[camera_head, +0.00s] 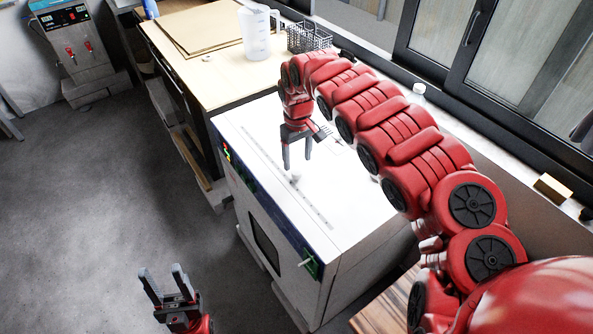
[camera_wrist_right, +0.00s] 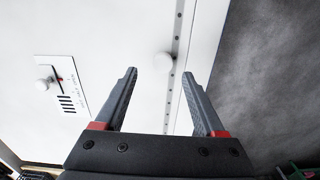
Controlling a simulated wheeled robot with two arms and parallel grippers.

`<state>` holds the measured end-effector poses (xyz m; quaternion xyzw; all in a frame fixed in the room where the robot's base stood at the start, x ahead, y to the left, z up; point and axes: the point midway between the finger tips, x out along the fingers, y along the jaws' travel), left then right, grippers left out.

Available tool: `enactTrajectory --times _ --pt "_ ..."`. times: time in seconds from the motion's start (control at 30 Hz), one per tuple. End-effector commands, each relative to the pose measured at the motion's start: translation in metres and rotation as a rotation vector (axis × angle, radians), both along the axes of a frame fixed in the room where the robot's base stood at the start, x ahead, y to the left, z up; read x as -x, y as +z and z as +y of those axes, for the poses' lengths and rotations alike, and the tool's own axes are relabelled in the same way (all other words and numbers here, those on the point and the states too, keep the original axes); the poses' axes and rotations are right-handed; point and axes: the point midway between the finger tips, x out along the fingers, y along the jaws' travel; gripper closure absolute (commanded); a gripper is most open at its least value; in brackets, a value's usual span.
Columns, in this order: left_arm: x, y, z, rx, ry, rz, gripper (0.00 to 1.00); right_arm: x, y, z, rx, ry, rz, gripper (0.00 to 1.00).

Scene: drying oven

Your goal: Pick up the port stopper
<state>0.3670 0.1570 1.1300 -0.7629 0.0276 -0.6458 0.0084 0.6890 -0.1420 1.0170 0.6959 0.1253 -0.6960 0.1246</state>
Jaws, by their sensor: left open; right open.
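The port stopper looks like a small round white knob on the white oven top, just beyond and between my right fingertips in the right wrist view (camera_wrist_right: 165,62). In the head view the stopper (camera_head: 295,179) is a small pale shape just below the fingertips. My right gripper (camera_head: 297,161) is open and empty, pointing down over the oven top; it also shows in the right wrist view (camera_wrist_right: 158,77). I cannot tell its exact height above the stopper. My left gripper (camera_head: 160,269) is open and empty, low over the floor, away from the oven.
The drying oven (camera_head: 345,225) has a row of small holes along its top. A marked plate with a knob (camera_wrist_right: 62,86) lies left of the stopper. A bench with a jug (camera_head: 257,35) and wire basket (camera_head: 308,37) stands behind. Windows line the right.

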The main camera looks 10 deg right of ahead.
Motion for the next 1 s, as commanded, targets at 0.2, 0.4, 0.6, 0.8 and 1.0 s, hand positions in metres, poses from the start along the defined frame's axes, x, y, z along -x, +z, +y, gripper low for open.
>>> enactTrajectory --times 0.2,0.4,0.6,0.8,1.0 --pt "0.0 0.01 0.0 0.0 0.0 0.0 0.5 0.002 -0.012 0.001 0.0 0.001 0.002 0.29" --pt "0.0 0.025 0.0 0.0 0.0 0.0 0.5 0.005 -0.042 0.005 -0.003 0.004 0.003 0.29" --pt "0.0 0.028 0.0 0.0 0.0 0.0 0.5 0.004 -0.057 0.003 0.001 0.002 -0.001 0.29" --pt "0.0 0.027 0.0 0.0 0.0 0.0 0.5 0.004 -0.058 0.003 0.002 0.001 -0.002 0.29" --pt "0.0 0.027 0.0 0.0 0.0 0.0 0.5 0.004 -0.058 0.003 0.002 0.002 -0.002 0.61"
